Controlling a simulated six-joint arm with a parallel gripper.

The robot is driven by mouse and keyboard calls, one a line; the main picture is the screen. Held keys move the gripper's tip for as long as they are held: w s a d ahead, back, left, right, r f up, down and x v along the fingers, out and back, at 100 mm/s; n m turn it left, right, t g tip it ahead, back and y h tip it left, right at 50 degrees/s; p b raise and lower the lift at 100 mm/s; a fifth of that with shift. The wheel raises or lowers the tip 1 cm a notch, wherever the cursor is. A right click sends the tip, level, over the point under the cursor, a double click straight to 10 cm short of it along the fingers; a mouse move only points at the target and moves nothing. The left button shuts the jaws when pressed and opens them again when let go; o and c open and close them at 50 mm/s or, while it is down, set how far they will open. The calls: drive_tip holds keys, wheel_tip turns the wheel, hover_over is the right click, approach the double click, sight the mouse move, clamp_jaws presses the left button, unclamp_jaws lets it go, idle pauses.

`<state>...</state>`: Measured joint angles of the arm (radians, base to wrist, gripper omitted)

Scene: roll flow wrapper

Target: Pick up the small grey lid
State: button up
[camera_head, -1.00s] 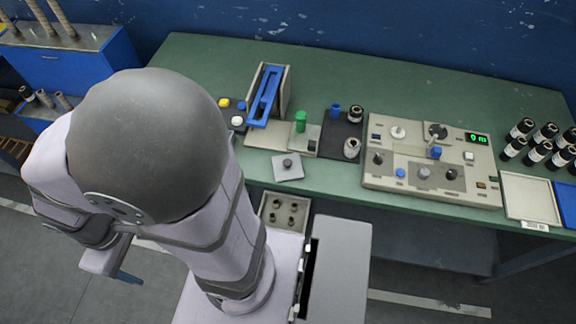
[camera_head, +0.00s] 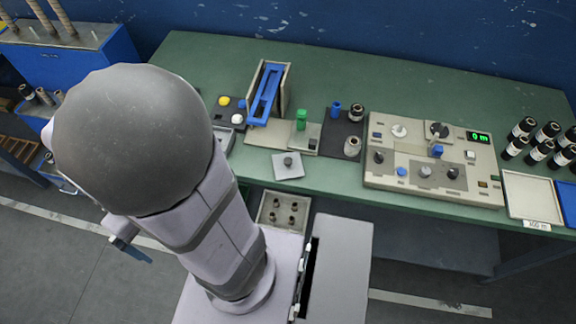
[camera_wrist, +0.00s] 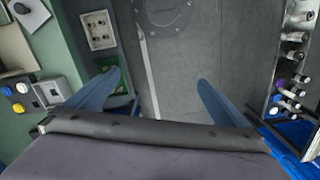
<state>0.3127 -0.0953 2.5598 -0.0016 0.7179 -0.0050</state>
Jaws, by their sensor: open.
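The small grey lid (camera_head: 288,166) is a light grey square plate with a dark round knob. It lies near the front edge of the green table in the head view. A plate with a dark knob at the top left corner of the wrist view (camera_wrist: 34,17) looks like the same lid. My gripper (camera_wrist: 156,82) has two blue fingers spread wide apart with only floor between them. In the head view my gripper (camera_head: 128,249) is at the lower left, over the floor and well away from the lid. My arm hides part of the table's left end.
An open box with several knobs (camera_head: 264,217) sits below the table's front edge. A blue frame holder (camera_head: 267,92), green cylinder (camera_head: 301,119) and control panel (camera_head: 432,190) stand behind and right of the lid. Blue shelving (camera_head: 75,65) is at the left.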

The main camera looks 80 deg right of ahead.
drive_tip(key=s+d+f+m+y+b, duration=0.1)
drive_tip(key=s+d+f+m+y, duration=0.1)
drive_tip(key=s+d+f+m, duration=0.6)
drive_tip(key=s+d+f+m+y+b, duration=0.15)
drive_tip(key=s+m, duration=0.25)
drive_tip(key=s, duration=0.7)
drive_tip(key=t+h, duration=0.2)
drive_tip(key=h, duration=0.7)
approach(288, 161)
drive_tip(key=x, duration=0.3)
drive_tip(key=shift+a+f+b, duration=0.2)
drive_tip(key=shift+f+b, duration=0.1)
drive_tip(key=shift+b, duration=0.05)
drive_tip(key=shift+w+d+r+h, duration=0.15)
drive_tip(key=shift+d+h, duration=0.1)
drive_tip(key=shift+p+x, duration=0.7)
drive_tip(key=shift+x, duration=2.95)
drive_tip(key=shift+c, duration=0.6)
drive_tip(key=c, duration=1.3)
